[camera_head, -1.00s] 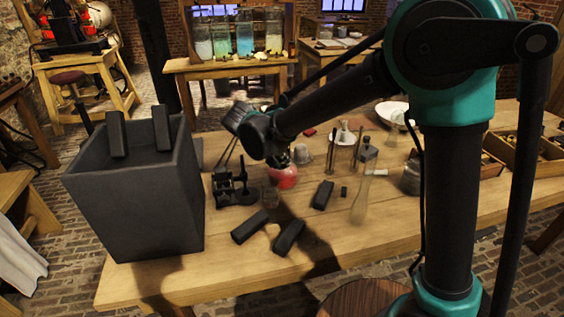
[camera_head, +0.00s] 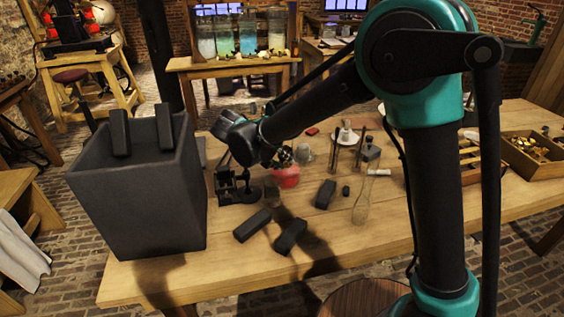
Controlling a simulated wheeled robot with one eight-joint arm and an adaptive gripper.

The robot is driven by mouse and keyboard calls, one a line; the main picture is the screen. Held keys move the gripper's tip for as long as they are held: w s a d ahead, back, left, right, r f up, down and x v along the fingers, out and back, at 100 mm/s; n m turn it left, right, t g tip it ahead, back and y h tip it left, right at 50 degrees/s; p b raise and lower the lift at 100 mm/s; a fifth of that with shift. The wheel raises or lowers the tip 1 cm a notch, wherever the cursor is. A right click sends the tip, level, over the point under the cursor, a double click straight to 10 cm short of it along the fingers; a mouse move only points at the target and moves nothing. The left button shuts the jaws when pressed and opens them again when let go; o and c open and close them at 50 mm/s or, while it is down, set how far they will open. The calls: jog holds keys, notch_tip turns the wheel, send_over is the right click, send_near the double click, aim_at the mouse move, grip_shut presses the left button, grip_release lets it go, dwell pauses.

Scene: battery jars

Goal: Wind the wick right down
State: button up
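A round red vessel (camera_head: 286,177) stands on the wooden table, just beyond the end of my arm. It may be the lamp, but I cannot make out a wick or a winding knob. My arm reaches down and left across the table. My gripper (camera_head: 281,157) appears to be close above or behind the red vessel. It is mostly hidden by my own wrist, and its fingers cannot be made out. I cannot tell whether it touches the vessel.
A large dark open box (camera_head: 142,205) stands at the table's left. A small black apparatus (camera_head: 236,188) is left of the vessel. Dark blocks (camera_head: 252,225) lie in front. The front right table is bare.

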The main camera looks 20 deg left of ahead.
jog(key=shift+o, duration=0.6)
jog(key=v, duration=1.2)
